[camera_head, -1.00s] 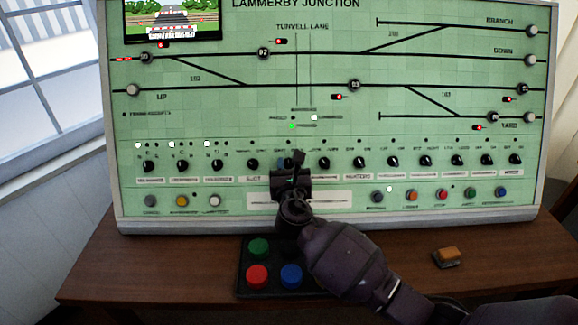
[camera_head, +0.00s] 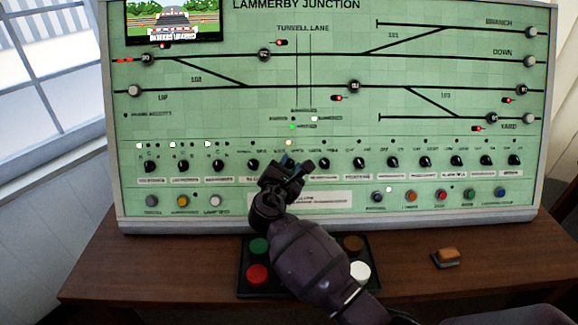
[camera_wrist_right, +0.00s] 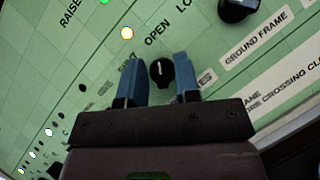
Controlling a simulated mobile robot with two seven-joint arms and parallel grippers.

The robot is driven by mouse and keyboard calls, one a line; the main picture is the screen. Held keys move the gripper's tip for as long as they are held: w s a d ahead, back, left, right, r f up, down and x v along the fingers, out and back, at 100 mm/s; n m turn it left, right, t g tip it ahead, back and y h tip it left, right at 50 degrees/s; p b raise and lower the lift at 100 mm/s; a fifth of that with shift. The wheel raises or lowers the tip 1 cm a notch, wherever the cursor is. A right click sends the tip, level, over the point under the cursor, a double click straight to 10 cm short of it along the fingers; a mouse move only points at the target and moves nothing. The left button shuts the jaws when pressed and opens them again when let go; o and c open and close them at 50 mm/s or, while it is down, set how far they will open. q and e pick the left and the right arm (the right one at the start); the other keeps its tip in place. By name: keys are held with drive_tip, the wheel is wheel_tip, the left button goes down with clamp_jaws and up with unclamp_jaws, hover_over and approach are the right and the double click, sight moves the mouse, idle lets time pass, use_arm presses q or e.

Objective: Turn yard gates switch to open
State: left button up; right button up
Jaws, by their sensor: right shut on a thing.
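The yard gates switch (camera_wrist_right: 161,72) is a small black knob on the green panel, seen in the right wrist view. Its white mark points up the picture, toward the word OPEN. My right gripper (camera_head: 296,163) is at the panel's knob row in the head view. Its two blue fingers (camera_wrist_right: 160,78) stand on either side of the knob, shut on it. A yellow lamp (camera_wrist_right: 127,33) glows above the knob; it also shows in the head view (camera_head: 289,142). The gripper hides the knob in the head view. My left gripper is not in view.
The track panel (camera_head: 330,70) stands on a brown desk (camera_head: 150,260), with a row of other black knobs beside my gripper. A button box (camera_head: 308,290) sits under my right arm. A small orange-brown block (camera_head: 445,258) lies at the desk's right.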

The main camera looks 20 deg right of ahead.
idle(0.4)
drive_tip(key=o, duration=0.6)
drive_tip(key=shift+d, duration=0.1)
drive_tip(key=p+v, duration=0.1)
drive_tip(key=v, duration=0.9)
drive_tip(key=shift+s+a, duration=0.25)
drive_tip(key=shift+a, duration=0.1)
drive_tip(key=shift+r, duration=0.1)
